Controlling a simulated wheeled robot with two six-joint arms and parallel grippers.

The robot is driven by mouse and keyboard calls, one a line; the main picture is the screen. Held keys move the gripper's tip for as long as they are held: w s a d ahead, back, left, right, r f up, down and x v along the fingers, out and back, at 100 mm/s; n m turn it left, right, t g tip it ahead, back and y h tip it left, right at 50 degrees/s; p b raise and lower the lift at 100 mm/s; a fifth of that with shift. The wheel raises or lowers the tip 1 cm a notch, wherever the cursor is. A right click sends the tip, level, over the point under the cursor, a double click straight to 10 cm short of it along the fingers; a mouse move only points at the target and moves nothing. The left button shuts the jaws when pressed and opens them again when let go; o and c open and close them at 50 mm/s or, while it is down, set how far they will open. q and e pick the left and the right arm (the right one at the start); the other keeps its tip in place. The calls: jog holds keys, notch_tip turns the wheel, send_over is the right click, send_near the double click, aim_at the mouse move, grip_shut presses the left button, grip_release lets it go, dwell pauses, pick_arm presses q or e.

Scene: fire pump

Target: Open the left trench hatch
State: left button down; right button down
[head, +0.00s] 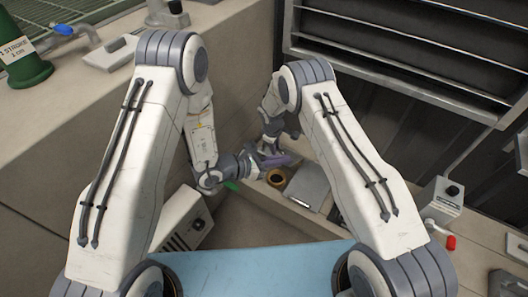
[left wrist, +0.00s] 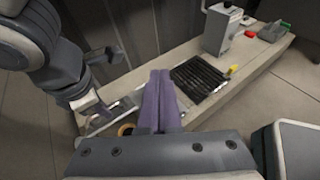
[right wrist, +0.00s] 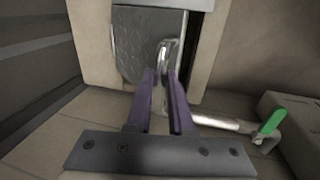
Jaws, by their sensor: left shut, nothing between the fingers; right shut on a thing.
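The hatch plate (right wrist: 142,45) is grey patterned metal set in a pale frame, in the right wrist view. A shiny metal handle (right wrist: 164,60) stands on it. My right gripper (right wrist: 162,82) is shut on this handle, one purple finger on each side. A dark gap shows at the plate's right edge; I cannot tell how far the plate is raised. My left gripper (left wrist: 160,75) is shut and empty, its purple fingers together. In the head view, the left gripper (head: 278,160) is close to my right gripper, which partly hides the area.
A pipe with a green-handled lever (right wrist: 268,124) lies right of the hatch. A brown ring (head: 275,178) and a grey plate (head: 308,186) are near the grippers. A dark grate (left wrist: 200,78) and a grey box (left wrist: 221,30) are on the ledge. Louvred panels stand behind.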

pick_arm(q)
jog(key=w+a+f+n+t+y, duration=0.5)
jog(key=a+f+n+y, duration=0.15)
jog(key=a+f, duration=0.5)
pick_arm(e)
jog(key=shift+d+f, duration=0.1)
jog(key=shift+d, duration=0.1)
pick_arm(q)
send_near(264, 152)
jog(key=d+f, duration=0.1)
jog(key=d, duration=0.1)
jog(key=shift+h, duration=0.35)
jog(key=w+d, duration=0.1)
jog(key=w, duration=0.1)
jog(key=w+d, duration=0.1)
jog(key=shift+w+d+r, duration=0.15)
jog(key=shift+w+r, duration=0.1)
jog(key=shift+w, duration=0.15)
jog(key=shift+w+d+r, duration=0.35)
jog(key=shift+w+r, duration=0.15)
jog(key=shift+r, duration=0.15)
pick_arm(e)
jog(key=shift+s, duration=0.1)
